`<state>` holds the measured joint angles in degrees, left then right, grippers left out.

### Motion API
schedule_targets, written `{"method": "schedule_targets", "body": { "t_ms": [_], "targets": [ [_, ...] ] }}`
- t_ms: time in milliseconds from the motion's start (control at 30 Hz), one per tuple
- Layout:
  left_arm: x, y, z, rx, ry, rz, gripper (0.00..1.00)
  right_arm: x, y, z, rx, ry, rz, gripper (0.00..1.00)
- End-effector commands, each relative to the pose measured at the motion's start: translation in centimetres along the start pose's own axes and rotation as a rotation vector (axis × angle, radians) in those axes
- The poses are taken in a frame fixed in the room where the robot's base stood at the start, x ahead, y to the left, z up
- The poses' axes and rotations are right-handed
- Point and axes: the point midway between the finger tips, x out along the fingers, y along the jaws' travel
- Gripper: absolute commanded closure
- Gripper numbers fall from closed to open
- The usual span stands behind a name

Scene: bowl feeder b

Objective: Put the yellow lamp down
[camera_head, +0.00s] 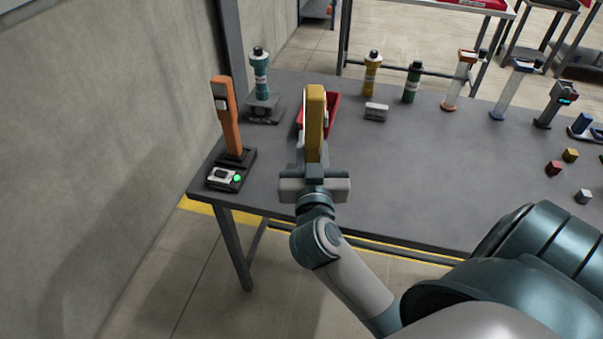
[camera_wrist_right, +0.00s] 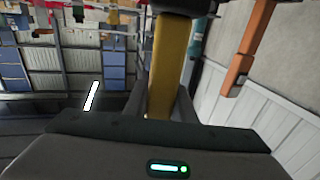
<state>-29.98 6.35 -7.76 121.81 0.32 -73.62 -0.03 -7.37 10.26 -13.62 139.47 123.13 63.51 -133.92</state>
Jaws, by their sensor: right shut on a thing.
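The yellow lamp (camera_head: 315,112) stands upright in my right gripper (camera_head: 314,172), over the front left part of the table. My right gripper is shut on its lower part. In the right wrist view the yellow lamp (camera_wrist_right: 169,62) rises between the fingers (camera_wrist_right: 160,106). The head view does not show clearly how far the lamp is above the table top. My left gripper is not in view.
An orange lamp (camera_head: 223,112) stands in a black dock (camera_head: 240,160) with a green light, left of my gripper. A red tray (camera_head: 332,112) lies behind the yellow lamp, partly hidden. A teal bottle (camera_head: 260,75) stands on a grey base. The table's (camera_head: 420,170) middle is bare.

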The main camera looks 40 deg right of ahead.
Motion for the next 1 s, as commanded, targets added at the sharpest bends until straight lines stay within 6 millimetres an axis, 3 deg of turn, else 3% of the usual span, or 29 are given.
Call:
{"method": "schedule_targets", "body": {
  "t_ms": [33, 200, 433, 767, 1000],
  "targets": [
    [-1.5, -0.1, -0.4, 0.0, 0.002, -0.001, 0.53, 0.3, 0.5, -0.6, 0.003, -0.002, 0.025, 1.0],
    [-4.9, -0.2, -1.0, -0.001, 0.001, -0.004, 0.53, 1.1, 2.4, -1.2, 0.002, -0.005, 0.104, 1.0],
    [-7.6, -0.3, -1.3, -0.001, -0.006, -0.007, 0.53, 1.8, 5.0, -1.7, -0.004, -0.013, 0.21, 1.0],
    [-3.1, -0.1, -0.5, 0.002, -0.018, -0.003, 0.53, 2.0, 6.4, -1.6, -0.011, -0.014, 0.266, 1.0],
    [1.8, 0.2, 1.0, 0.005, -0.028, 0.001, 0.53, 2.0, 6.6, -1.6, -0.011, -0.014, 0.271, 1.0]
  ]
}}
